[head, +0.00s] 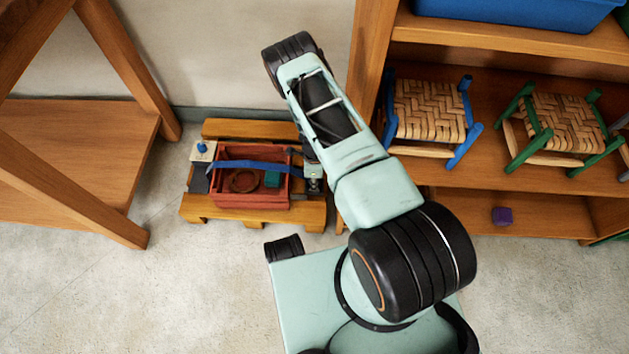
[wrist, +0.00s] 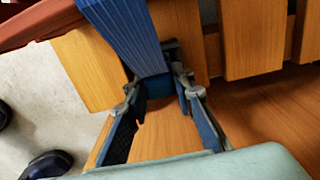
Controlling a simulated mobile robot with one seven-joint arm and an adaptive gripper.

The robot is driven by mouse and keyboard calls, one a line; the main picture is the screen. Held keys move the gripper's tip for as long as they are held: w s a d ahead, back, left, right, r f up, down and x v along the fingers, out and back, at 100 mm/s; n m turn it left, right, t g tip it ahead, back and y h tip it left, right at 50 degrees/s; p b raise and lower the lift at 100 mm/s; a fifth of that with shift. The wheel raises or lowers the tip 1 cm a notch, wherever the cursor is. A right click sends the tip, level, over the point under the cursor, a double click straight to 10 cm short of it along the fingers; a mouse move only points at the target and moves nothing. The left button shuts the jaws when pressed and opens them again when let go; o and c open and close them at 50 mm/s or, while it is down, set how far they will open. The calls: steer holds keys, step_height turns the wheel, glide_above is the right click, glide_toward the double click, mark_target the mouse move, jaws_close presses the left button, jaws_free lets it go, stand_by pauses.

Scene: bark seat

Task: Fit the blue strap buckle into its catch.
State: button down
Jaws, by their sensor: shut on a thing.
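The blue strap (head: 247,166) runs across the top of a red crate (head: 240,205), from its left side to my gripper (head: 314,178) at its right side. In the wrist view the strap (wrist: 128,35) comes down from the top to between the fingers of my gripper (wrist: 160,86). The fingers are shut on the strap's end, where the buckle is; a dark blue piece shows there, but its outline is partly hidden by the fingers. I cannot make out the catch clearly in either view, nor whether the buckle touches it.
The crate stands on a wooden pallet (head: 255,215) and holds a brown ring (head: 242,181) and a teal block (head: 272,179). A blue knob (head: 201,148) stands at the pallet's left. Shelves with woven stools (head: 430,110) are close on the right; a wooden frame (head: 85,205) is left.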

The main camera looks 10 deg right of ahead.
steer(key=c, duration=1.7)
jaws_free()
steer(key=shift+f, duration=0.1)
steer(key=shift+o, duration=0.2)
steer(key=shift+r+p, duration=0.6)
steer(key=shift+p, duration=0.05)
step_height(320, 180, up, 12)
steer(key=p, duration=0.3)
steer(key=shift+f, duration=0.25)
